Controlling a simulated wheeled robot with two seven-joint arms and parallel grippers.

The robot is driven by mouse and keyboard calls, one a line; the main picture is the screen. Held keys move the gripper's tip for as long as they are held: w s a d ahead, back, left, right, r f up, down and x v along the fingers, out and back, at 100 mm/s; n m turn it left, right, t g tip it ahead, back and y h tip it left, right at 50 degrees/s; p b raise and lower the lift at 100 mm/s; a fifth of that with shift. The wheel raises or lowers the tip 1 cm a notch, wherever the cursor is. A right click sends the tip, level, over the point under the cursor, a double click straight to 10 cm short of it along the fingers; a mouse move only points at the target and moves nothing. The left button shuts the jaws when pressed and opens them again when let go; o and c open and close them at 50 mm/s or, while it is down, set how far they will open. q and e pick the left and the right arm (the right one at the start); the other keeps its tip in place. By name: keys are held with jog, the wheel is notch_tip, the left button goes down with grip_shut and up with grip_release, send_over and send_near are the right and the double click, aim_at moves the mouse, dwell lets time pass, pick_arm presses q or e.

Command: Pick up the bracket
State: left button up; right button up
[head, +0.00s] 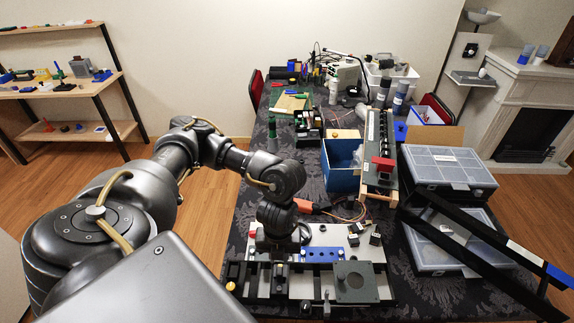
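My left arm comes in from the left and bends down over the panel board (325,240) at the front middle of the table. My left gripper (280,250) points down at the left part of this board. Its fingers are dark and overlap the dark parts below, so I cannot tell if they are open or hold anything. Several small grey metal pieces (374,238) lie on the board, right of a blue block (322,254). I cannot tell which piece is the bracket. My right gripper is not in view.
Clear-lidded organiser cases (446,166) stand at the right. Behind the board are a blue bin (340,178) and a long rail unit (380,150) with a red part. Tools and bottles crowd the table's far end. A shelf (60,85) stands at the far left.

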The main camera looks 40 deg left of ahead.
aim_at(280, 271)
pick_arm(q)
jog(key=f, duration=0.2)
jog(key=s+f+b, duration=0.1)
jog(key=shift+d+f, duration=0.1)
jog(key=shift+f, duration=0.25)
jog(key=shift+w+f, duration=0.35)
jog(key=shift+f, duration=0.5)
jog(key=shift+s+f, duration=0.15)
jog(key=shift+f, duration=0.15)
notch_tip(280, 271, down, 5)
jog(key=shift+r+b, duration=0.2)
jog(key=shift+b, duration=0.15)
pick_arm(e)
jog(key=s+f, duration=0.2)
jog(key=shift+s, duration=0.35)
pick_arm(q)
jog(key=shift+w, duration=0.2)
grip_shut()
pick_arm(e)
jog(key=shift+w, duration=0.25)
